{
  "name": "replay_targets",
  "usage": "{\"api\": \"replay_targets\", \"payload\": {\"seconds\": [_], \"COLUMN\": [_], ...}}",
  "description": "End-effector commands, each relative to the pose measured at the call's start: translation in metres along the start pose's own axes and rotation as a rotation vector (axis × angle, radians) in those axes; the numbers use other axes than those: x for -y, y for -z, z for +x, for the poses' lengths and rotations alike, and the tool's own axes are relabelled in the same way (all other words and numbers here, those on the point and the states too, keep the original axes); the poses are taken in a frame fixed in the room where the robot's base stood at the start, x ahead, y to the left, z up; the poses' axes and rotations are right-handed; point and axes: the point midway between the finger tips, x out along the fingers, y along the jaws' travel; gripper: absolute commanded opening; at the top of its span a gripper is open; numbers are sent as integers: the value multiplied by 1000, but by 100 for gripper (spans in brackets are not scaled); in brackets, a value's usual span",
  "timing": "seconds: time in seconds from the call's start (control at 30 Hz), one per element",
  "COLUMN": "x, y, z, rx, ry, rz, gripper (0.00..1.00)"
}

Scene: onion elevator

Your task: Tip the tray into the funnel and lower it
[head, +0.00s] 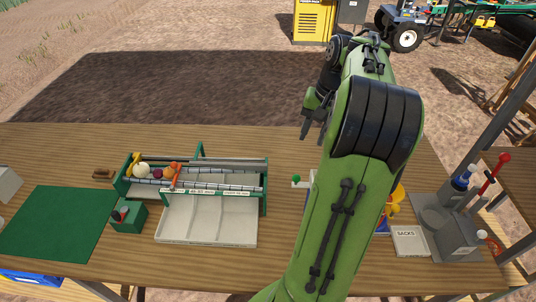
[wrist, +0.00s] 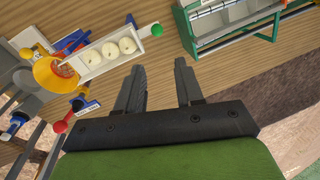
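The white tray (wrist: 98,65) holds three pale onions in a row, seen in the wrist view. A green knob (wrist: 157,30) is at its end; the knob also shows in the head view (head: 296,179), left of my arm. The orange-yellow funnel (wrist: 47,76) is at the tray's other end. In the head view my arm hides most of the tray and funnel. My gripper (wrist: 158,80) is open and empty, its fingertips apart from the green knob. In the head view it (head: 316,118) is near the table's far edge.
A green-framed roller sorter (head: 201,173) with produce and white bins (head: 208,220) stands left of my arm. A green mat (head: 54,222) lies further left. A SACKS box (head: 410,240) and a grey machine with a red-knobbed lever (head: 452,222) stand right. Bare wood lies around the knob.

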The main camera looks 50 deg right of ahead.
Motion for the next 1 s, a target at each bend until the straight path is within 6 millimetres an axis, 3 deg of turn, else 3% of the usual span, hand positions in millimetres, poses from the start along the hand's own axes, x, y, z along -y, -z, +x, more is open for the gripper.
{"api": "replay_targets", "payload": {"seconds": [0.17, 0.5, 0.7, 1.0], "x": [-1, -1, -1, -1], "y": [0, 0, 0, 0], "z": [21, 107, 146, 158], "rx": [2, 5, 2, -1], "ry": [1, 1, 1, 0], "rz": [2, 2, 1, 1], "gripper": [37, 37, 37, 37]}}
